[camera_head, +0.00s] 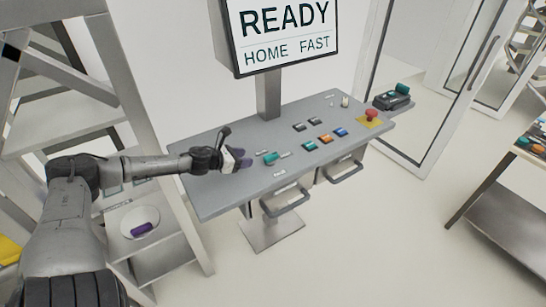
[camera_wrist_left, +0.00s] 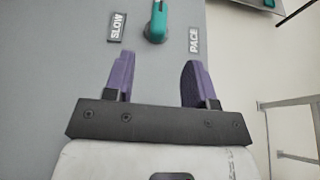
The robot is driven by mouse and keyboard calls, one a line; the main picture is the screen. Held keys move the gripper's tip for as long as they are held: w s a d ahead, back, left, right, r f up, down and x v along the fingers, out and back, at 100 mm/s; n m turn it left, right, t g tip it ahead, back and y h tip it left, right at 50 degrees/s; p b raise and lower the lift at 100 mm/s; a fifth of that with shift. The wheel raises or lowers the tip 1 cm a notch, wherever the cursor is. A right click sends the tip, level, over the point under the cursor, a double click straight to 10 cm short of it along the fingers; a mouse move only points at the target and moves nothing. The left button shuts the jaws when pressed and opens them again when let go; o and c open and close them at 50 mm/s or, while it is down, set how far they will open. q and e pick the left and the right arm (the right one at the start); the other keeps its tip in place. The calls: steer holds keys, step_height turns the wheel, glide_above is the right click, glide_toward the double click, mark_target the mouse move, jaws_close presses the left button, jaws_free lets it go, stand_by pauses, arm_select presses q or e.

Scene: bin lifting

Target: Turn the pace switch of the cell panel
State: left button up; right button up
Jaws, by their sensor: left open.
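The pace switch is a teal knob (camera_head: 270,157) on the grey cell panel (camera_head: 222,187), near its left end. In the left wrist view the knob (camera_wrist_left: 156,24) is at the top, partly cut off by the frame edge, between a SLOW label (camera_wrist_left: 117,27) and a PACE label (camera_wrist_left: 194,41). My left gripper (camera_head: 244,161) is just left of the knob in the head view. Its purple fingers (camera_wrist_left: 159,75) are open and empty, apart from the knob and roughly in line with it. My right gripper is not in view.
A screen (camera_head: 282,33) above the panel reads READY, HOME, FAST. Several coloured buttons and a red mushroom button (camera_head: 372,114) sit farther right on the panel. Drawer handles (camera_head: 287,203) stick out at its front. A ladder-like frame (camera_head: 135,110) stands at left.

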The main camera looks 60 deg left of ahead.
mark_target(269, 156)
arm_select(q)
steer(key=b+x, duration=0.4)
steer(key=shift+a+f, duration=0.1)
steer(key=shift+f, duration=0.15)
steer(key=shift+w+r, duration=0.15)
steer(key=shift+w, duration=0.05)
steer(key=shift+b+x, duration=0.65)
steer(key=shift+x, duration=0.4)
steer(key=shift+w, duration=0.25)
steer(key=shift+w+f+p, duration=0.3)
steer(key=shift+w+p, duration=0.2)
steer(key=shift+p, duration=0.05)
steer(key=shift+w+f+p, duration=0.1)
steer(key=shift+w+p, duration=0.2)
steer(key=shift+w, duration=0.3)
steer(key=shift+w+f, duration=0.35)
steer(key=shift+w, duration=0.15)
steer(key=shift+p+x, duration=0.45)
steer(key=shift+x, duration=0.35)
